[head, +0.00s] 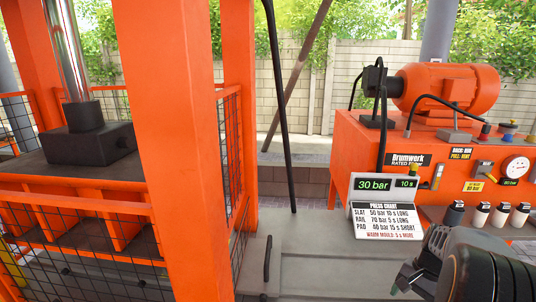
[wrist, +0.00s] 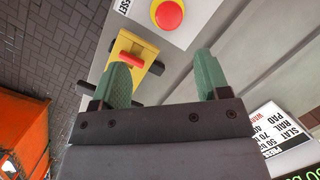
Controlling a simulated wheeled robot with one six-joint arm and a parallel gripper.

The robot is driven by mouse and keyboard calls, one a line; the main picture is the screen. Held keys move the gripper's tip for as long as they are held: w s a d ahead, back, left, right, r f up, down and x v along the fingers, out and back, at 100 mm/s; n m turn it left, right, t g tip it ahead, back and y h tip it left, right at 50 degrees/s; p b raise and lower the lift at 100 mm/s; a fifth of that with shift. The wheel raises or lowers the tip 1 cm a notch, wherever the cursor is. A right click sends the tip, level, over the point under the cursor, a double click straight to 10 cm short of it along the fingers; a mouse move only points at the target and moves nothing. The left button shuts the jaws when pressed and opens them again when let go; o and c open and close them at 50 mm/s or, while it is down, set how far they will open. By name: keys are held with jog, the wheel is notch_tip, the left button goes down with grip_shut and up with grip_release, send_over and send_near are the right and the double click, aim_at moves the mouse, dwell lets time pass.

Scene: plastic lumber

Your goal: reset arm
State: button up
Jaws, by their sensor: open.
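My gripper (head: 408,278) is at the lower right of the head view, in front of the orange machine's counter, partly cut off by the bottom edge. In the wrist view its two green fingers (wrist: 162,76) stand wide apart with nothing held between them. Beyond the left finger is a yellow block with a red handle (wrist: 131,60), partly hidden by that finger. A round red button with a yellow ring (wrist: 169,14) sits on a white panel at the top of the wrist view.
An orange press frame (head: 185,150) with mesh sides stands at left. At right, a motor (head: 447,88) tops an orange cabinet. A display (head: 375,184) reads 30 bar and 10 s, above a press chart (head: 388,222).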

jog(key=s+a+r+n+t+h, duration=0.1)
jog(key=s+a+r+n, duration=0.1)
jog(key=a, duration=0.5)
jog(key=s+a+r+n+t, duration=0.2)
jog(key=a+n, duration=0.3)
jog(key=a, duration=0.2)
jog(key=s+a+r+n+t+h, duration=0.1)
jog(key=a+n, duration=0.3)
jog(key=a, duration=0.4)
jog(key=shift+s+r+h, duration=0.3)
jog(key=shift+s+r, duration=0.35)
jog(key=shift+s, duration=0.15)
jog(key=shift+c, duration=0.3)
